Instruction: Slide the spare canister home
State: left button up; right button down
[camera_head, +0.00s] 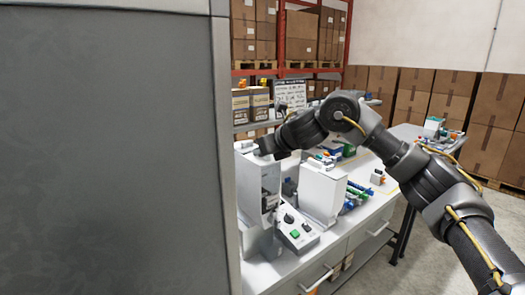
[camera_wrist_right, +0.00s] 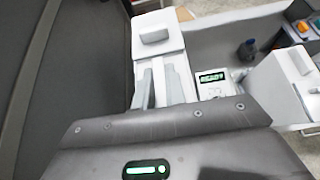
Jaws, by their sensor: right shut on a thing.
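My right gripper (camera_head: 264,149) reaches from the right to the top of the nearer white dispenser (camera_head: 246,178). In the right wrist view its grey fingers (camera_wrist_right: 152,90) are close together on a narrow pale piece, which looks like the spare canister (camera_wrist_right: 151,97). Most of that piece is hidden by the fingers and the gripper body, so I cannot tell how far it sits inside the dispenser. A white block with a grey raised top (camera_wrist_right: 157,37) lies just beyond the fingertips. My left gripper is not in view.
A second white dispenser (camera_head: 322,192) stands to the right. A control box with a green button (camera_head: 297,233) sits in front. A large grey panel (camera_head: 110,150) blocks the left side. Small coloured parts (camera_head: 352,194) lie on the bench behind. Shelves with cartons stand at the back.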

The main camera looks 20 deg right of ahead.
jog(key=shift+b+x, duration=0.3)
jog(key=shift+x, duration=0.75)
jog(key=shift+s+f, duration=0.2)
jog(key=shift+f+b, duration=0.4)
jog(key=shift+f, duration=0.15)
jog(key=c, duration=1.4)
grip_release()
jog(key=shift+o, duration=0.2)
jog(key=shift+f, duration=0.1)
